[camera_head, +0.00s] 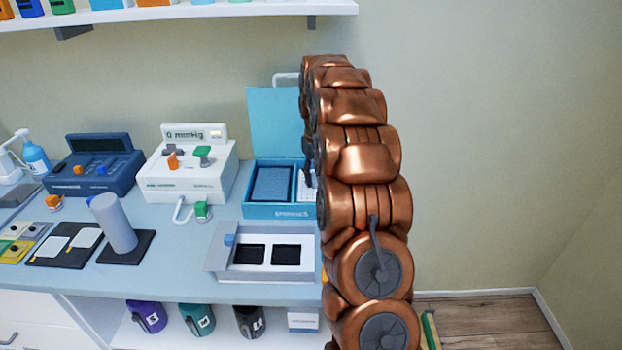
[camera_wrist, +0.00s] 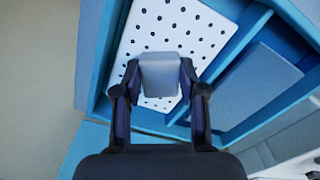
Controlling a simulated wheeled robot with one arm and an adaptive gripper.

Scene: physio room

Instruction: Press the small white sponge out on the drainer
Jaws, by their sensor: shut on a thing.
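The small white sponge (camera_wrist: 160,80), a pale greyish block, is between the two fingers of my gripper (camera_wrist: 160,90) in the wrist view. My gripper is shut on it. The drainer (camera_wrist: 205,30) is a white plate with rows of dark holes, set in one side of a blue box. The sponge is over the drainer; I cannot tell whether they touch. In the head view my gripper (camera_head: 307,165) is partly hidden by my arm, and only a strip of the drainer (camera_head: 307,192) shows. The sponge cannot be made out there.
The blue box (camera_head: 280,211) has a raised lid (camera_head: 272,120) behind it and a blue compartment (camera_head: 271,184) beside the drainer. A white device (camera_head: 186,180) stands to its left. A grey tray (camera_head: 262,270) with two dark wells lies in front. A shelf (camera_head: 180,14) hangs above.

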